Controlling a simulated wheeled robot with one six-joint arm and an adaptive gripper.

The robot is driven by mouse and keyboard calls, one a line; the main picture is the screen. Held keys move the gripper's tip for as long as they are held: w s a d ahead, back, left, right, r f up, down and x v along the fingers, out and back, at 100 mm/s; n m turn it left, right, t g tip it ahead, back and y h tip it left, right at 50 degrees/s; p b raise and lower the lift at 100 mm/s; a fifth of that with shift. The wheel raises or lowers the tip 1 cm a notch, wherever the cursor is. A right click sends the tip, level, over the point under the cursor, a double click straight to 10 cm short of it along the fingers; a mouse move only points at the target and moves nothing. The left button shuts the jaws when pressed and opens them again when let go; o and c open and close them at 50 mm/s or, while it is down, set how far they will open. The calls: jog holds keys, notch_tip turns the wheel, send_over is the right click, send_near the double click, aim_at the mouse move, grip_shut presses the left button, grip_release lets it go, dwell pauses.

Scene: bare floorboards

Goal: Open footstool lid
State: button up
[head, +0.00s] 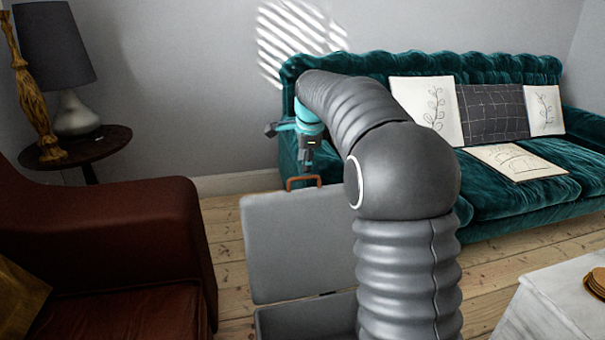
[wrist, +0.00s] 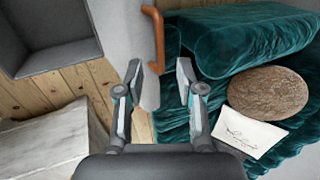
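The grey footstool lid (head: 300,245) stands raised, roughly upright, above the open footstool box (head: 300,318) in the head view. Its brown-orange handle (head: 304,180) is on the lid's top edge. In the wrist view the handle (wrist: 155,35) shows just beyond my fingertips, beside the pale lid (wrist: 122,30), and the open box (wrist: 48,40) is at upper left. My gripper (wrist: 159,72) is open, its two fingers apart with nothing gripped. In the head view my gripper (head: 306,160) is just above the handle. My arm hides the right part of the footstool.
A green sofa (head: 500,205) with cushions stands behind at the right. A brown armchair (head: 110,245) is close on the left. A white marble table (head: 555,310) is at lower right. A lamp (head: 75,110) stands on a round side table (head: 85,150). Some floorboards are bare around the footstool.

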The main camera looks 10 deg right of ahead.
jog(key=x, duration=0.5)
jog(key=shift+w+f, duration=0.1)
jog(key=shift+f, duration=0.25)
grip_shut()
